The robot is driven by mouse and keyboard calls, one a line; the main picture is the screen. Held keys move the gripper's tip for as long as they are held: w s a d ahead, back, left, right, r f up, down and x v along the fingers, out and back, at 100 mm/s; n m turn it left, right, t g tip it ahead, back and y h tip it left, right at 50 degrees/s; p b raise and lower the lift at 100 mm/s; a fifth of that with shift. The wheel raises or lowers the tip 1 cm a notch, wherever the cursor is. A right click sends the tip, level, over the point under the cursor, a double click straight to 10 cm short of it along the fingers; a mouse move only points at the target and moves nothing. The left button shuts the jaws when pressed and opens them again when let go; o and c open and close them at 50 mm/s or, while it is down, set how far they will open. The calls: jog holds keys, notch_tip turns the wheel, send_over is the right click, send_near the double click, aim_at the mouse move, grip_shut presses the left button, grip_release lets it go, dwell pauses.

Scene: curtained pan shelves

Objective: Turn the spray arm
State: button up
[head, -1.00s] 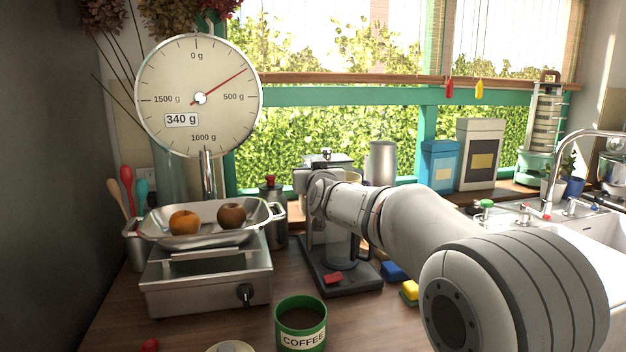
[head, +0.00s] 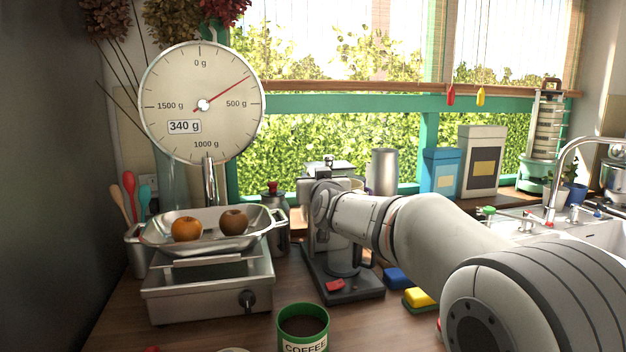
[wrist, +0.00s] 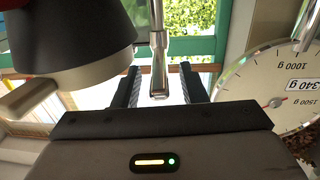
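A slim metal rod with a thicker silver end, which looks like the spray arm (wrist: 160,48), hangs in the middle of the wrist view. My gripper (wrist: 160,76) is open, with its dark fingers on either side of the rod's end. A gap shows on both sides, and I cannot tell any contact. In the head view my arm reaches to the coffee machine (head: 345,288) on the counter. My wrist hides much of the machine, and I cannot make out the spray arm or the fingers there.
A dark rounded part with a pale handle (wrist: 30,96) is close on the left in the wrist view. In the head view, a scale (head: 205,290) with two fruits stands left of the machine. Sponges (head: 418,298) lie right.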

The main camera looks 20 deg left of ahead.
jog(key=v, duration=0.5)
jog(key=shift+s+d+b, duration=0.15)
jog(key=shift+s+b, duration=0.15)
jog(key=shift+s, duration=0.05)
jog(key=shift+c, duration=0.2)
